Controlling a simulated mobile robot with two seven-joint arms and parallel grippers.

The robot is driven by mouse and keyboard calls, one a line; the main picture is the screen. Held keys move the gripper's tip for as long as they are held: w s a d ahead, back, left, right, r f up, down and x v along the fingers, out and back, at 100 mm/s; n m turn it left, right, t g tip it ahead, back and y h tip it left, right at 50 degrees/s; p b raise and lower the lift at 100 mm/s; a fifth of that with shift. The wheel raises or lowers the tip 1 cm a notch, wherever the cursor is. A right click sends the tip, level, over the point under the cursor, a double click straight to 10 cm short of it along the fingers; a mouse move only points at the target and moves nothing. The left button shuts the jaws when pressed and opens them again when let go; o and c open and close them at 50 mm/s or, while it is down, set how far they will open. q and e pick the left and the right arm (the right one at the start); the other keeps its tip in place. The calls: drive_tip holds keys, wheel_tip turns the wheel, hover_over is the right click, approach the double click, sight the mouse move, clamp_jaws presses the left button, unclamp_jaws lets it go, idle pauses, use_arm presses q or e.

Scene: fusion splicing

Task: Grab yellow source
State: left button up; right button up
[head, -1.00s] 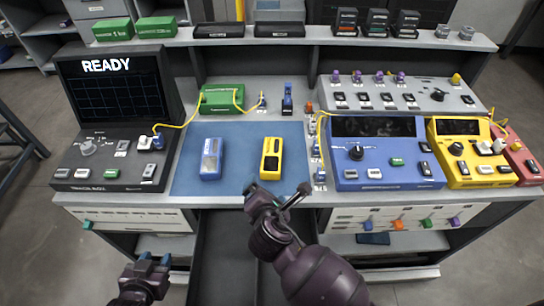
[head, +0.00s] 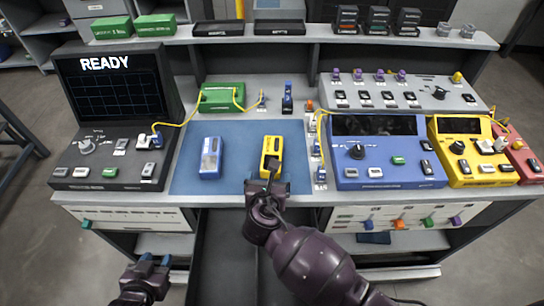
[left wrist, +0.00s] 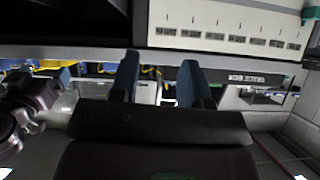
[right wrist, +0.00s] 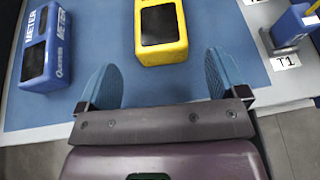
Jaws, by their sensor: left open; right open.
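The yellow source (head: 272,147) is a small yellow handheld box with a dark window, lying on the blue mat (head: 235,180). The source also shows at the top of the right wrist view (right wrist: 160,30). My right gripper (head: 267,183) is open at the mat's front edge, just in front of the source. In the right wrist view, its two blue fingers (right wrist: 164,82) are spread with nothing between them, and the source lies beyond the tips. My left gripper (head: 148,263) is open and empty, low in front of the bench; its fingers show in the left wrist view (left wrist: 160,80).
A blue meter (head: 211,157) lies left of the source on the mat. A green box (head: 222,98) with a yellow cable stands behind. A blue console (head: 385,172) is at right, a black READY unit (head: 105,165) at left. A blue T1 piece (right wrist: 295,25) stands right of the mat.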

drive_tip(key=shift+b+x, duration=0.5)
drive_tip(key=shift+x, duration=2.15)
drive_tip(key=shift+d+r, duration=0.15)
drive_tip(key=c, duration=1.2)
